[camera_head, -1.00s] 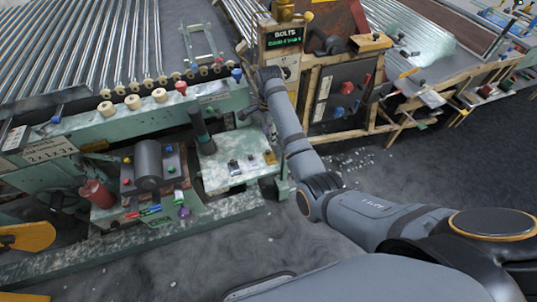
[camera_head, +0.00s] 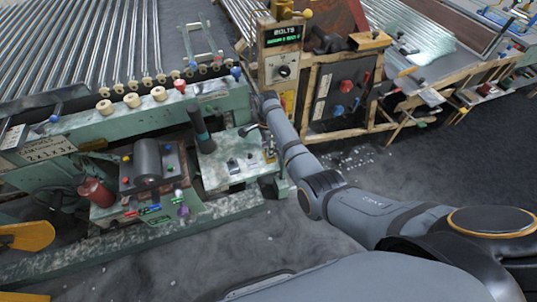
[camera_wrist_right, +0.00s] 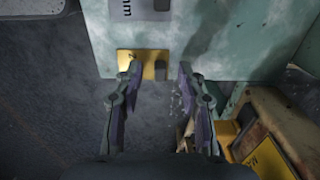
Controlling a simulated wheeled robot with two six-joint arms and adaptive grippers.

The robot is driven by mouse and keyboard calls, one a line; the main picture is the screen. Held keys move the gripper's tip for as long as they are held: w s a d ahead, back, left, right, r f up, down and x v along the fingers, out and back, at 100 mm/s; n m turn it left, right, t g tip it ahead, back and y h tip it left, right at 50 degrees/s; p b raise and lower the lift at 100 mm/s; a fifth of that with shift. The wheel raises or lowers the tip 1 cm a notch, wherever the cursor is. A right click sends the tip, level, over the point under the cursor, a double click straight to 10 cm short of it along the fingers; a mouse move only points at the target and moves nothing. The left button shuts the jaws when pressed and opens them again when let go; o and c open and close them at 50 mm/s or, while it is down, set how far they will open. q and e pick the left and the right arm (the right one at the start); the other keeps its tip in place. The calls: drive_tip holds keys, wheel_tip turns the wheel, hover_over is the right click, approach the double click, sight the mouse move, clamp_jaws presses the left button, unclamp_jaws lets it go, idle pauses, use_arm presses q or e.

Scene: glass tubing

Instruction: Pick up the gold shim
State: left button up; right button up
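The gold shim (camera_wrist_right: 143,60), a small flat yellow plate, lies at the edge of a pale green, worn metal panel (camera_wrist_right: 215,45) in the right wrist view. A small dark block (camera_wrist_right: 161,71) stands at its right part. In the head view my right gripper (camera_head: 254,130) is small and dark over the right end of the green bench top (camera_head: 222,178). My left gripper is not in view.
A bolts cabinet (camera_head: 283,68) with a lit display stands just behind my right arm. A dark green upright cylinder (camera_head: 199,125) and a control box (camera_head: 150,180) are to the left. Grey floor (camera_head: 310,250) lies open in front.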

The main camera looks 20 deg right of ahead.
drive_tip(key=shift+f, duration=0.25)
clamp_jaws()
drive_tip(key=shift+r, duration=0.1)
